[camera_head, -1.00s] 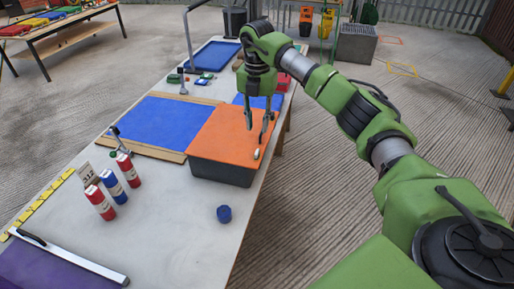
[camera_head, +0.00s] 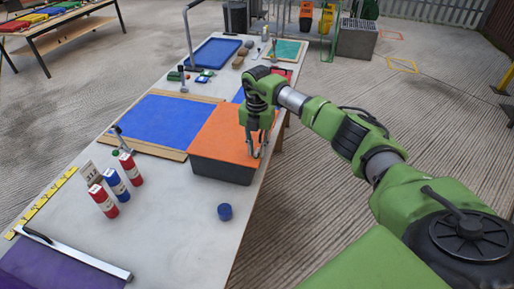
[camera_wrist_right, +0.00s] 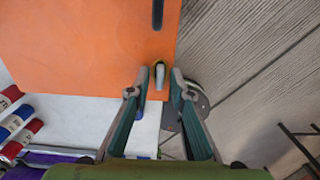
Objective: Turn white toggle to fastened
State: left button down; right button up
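The white toggle (camera_wrist_right: 160,72) is a small pale peg near the edge of the orange panel (camera_wrist_right: 85,45), in the right wrist view. It points roughly along the view's up-down direction. The orange panel (camera_head: 225,127) covers a dark grey box (camera_head: 220,171) on the table. My right gripper (camera_head: 255,153) is low over the panel's near right corner; the toggle is hard to make out there. In the wrist view the gripper (camera_wrist_right: 160,80) is open, one finger on each side of the toggle, with a visible gap. My left gripper is not in view.
Red and blue cylinders (camera_head: 116,184) stand on the table (camera_head: 175,225) at left. A blue round piece (camera_head: 225,211) lies in front of the box. A blue sheet (camera_head: 172,121) lies beside it. The table's right edge is close to the gripper.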

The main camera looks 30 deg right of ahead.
grip_shut()
jog(key=shift+n, duration=0.3)
jog(key=n+b, duration=0.1)
jog(key=n, duration=0.2)
jog(key=shift+b, duration=0.35)
jog(key=n+b, duration=0.2)
jog(key=n, duration=0.3)
jog(key=shift+n, duration=0.4)
jog(key=n+b, duration=0.1)
jog(key=n, duration=0.3)
jog(key=shift+n, duration=0.3)
jog(key=shift+r+n+b, duration=0.1)
jog(key=shift+n+b, duration=0.3)
jog(key=shift+n, duration=1.5)
jog(key=shift+o, duration=1.9)
grip_release()
